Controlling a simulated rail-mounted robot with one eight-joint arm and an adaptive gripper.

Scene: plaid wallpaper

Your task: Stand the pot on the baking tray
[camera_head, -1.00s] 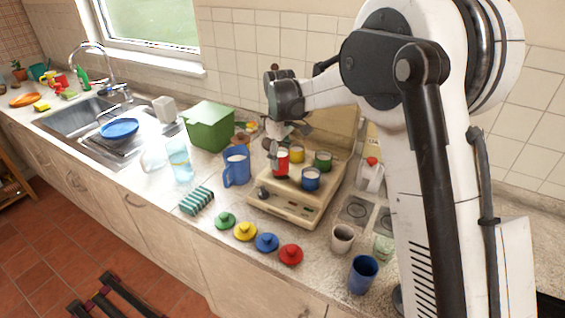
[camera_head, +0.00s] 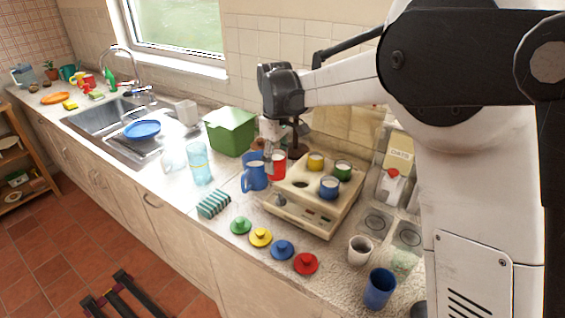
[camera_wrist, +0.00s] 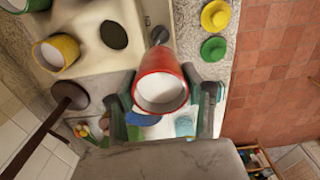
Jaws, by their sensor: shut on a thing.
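A red pot (camera_head: 277,166) with a pale inside is in my gripper, and it fills the middle of the wrist view (camera_wrist: 160,88). My gripper (camera_wrist: 163,112) is shut on it, one finger on each side. In the head view the pot shows beside the left edge of a beige cooker-like unit (camera_head: 298,214), close to a blue jug (camera_head: 254,176); whether it touches anything below is unclear. The unit carries a yellow pot (camera_head: 316,162), a green pot (camera_head: 343,171) and a blue pot (camera_head: 329,188), with a dark round opening left bare. I cannot identify a baking tray with certainty.
Green, yellow, blue and red lids (camera_head: 306,264) lie along the counter's front. Cups (camera_head: 380,288) stand at the right. Little counter is free beside the jug.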

